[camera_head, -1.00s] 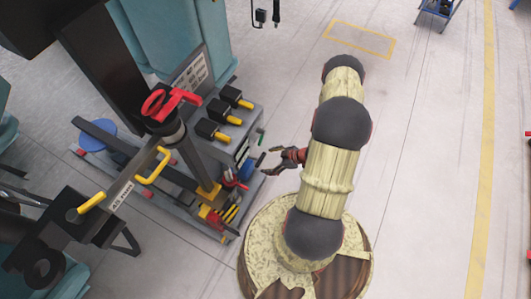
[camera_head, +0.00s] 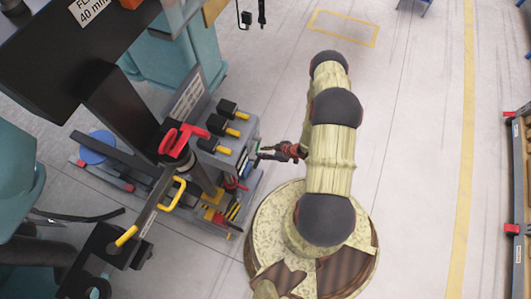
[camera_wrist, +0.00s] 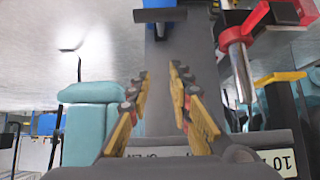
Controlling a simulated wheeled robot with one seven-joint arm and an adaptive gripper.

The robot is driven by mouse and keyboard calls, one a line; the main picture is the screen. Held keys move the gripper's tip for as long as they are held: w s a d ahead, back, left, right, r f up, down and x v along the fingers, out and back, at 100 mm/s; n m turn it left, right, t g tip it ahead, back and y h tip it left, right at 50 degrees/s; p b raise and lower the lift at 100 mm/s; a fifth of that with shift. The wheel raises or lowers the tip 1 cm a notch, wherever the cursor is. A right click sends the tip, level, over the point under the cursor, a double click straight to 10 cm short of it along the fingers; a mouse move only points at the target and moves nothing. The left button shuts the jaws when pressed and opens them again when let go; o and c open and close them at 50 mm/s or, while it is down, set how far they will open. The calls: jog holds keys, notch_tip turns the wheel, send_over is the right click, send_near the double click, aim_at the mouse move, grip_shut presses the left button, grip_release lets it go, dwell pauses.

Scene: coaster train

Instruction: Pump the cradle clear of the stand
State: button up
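My gripper (camera_head: 276,153) is at the right side of a grey lifting unit with a dark column (camera_head: 203,178) and a red handle (camera_head: 185,140). In the wrist view my gripper (camera_wrist: 159,72) is open, its yellow-padded fingers on either side of a dark grey bar (camera_wrist: 158,110) with a crosspiece at its far end. I cannot tell whether the bar lies between the fingers or behind them. A dark arm with yellow handles (camera_head: 172,193) reaches left from the column towards a black bracket (camera_head: 100,245). I cannot tell which parts are the cradle and the stand.
Black-and-yellow plugs (camera_head: 228,115) stand on the unit's top. Teal bodies (camera_head: 180,60) are behind and at left. A shelf rack (camera_head: 520,200) is at the right edge. The floor right of my arm is clear.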

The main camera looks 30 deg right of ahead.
aim_at(259, 159)
jog(key=b+x, duration=0.1)
jog(key=x, duration=0.6)
jog(key=shift+s+a+f+b, duration=0.1)
jog(key=shift+b, duration=0.2)
grip_shut()
jog(key=f, duration=0.2)
jog(key=f+b, duration=0.1)
jog(key=shift+s+d, duration=0.35)
jog(key=shift+s, duration=0.05)
jog(key=shift+s+d+f, duration=0.1)
jog(key=shift+s+f, duration=0.1)
jog(key=shift+f, duration=0.15)
jog(key=shift+s+d+f+b, duration=0.15)
jog(key=shift+s+f+b, duration=0.05)
jog(key=shift+f+b, duration=0.3)
jog(key=shift+s+d+f+b, duration=0.15)
jog(key=shift+s+f+b, duration=0.1)
jog(key=shift+f+b, duration=0.15)
jog(key=shift+r, duration=0.1)
